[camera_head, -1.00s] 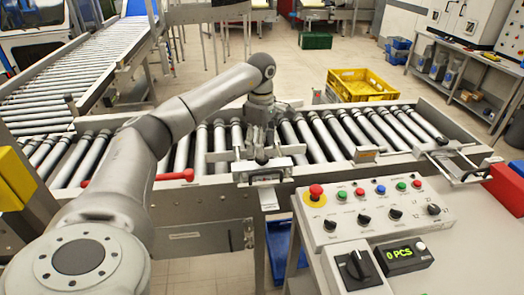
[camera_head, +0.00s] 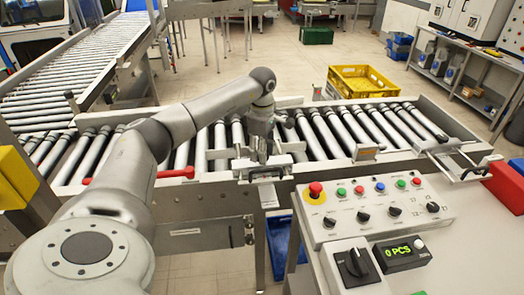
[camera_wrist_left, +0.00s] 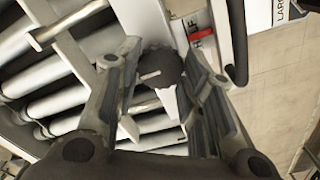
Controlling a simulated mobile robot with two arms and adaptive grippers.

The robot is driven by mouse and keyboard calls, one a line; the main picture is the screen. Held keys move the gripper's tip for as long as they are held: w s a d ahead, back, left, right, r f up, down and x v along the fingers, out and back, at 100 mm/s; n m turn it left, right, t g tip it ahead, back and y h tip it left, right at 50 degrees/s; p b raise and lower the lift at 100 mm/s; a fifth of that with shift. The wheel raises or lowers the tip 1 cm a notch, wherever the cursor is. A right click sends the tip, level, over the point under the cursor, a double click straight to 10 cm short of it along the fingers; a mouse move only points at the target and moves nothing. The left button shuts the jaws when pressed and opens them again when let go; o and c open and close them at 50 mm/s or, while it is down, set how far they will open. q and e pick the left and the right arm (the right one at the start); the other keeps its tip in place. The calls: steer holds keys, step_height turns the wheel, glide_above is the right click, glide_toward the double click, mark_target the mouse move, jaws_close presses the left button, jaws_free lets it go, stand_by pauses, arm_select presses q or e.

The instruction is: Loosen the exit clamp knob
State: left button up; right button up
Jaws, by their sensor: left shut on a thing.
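The clamp knob (camera_wrist_left: 160,68) is dark and round in the left wrist view, with a pale lever-like piece below it. My left gripper (camera_wrist_left: 166,72) has one finger on each side of the knob and is shut on it. In the head view my left gripper (camera_head: 261,153) points down at the near rail of the roller conveyor, over the pale clamp bracket (camera_head: 243,166). There the fingers largely hide the knob. My right gripper is in neither view.
A second clamp (camera_head: 447,151) sits at the conveyor's right end. The control panel (camera_head: 335,215) with buttons and dials stands in front on the right. A red lever (camera_head: 176,173) lies along the near rail. A yellow crate (camera_head: 362,83) stands behind the conveyor.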

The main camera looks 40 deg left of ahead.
arm_select(q)
steer(key=shift+n, duration=0.3)
steer(key=n, duration=0.3)
steer(key=shift+n+p, duration=0.4)
steer(key=n, duration=0.3)
steer(key=shift+n, duration=0.3)
steer(key=n+p, duration=0.1)
steer(key=n, duration=0.8)
steer(key=shift+p, duration=0.4)
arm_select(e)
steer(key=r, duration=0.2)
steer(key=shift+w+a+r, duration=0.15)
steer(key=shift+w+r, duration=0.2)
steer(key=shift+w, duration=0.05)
arm_select(q)
steer(key=shift+n, duration=0.5)
steer(key=o, duration=1)
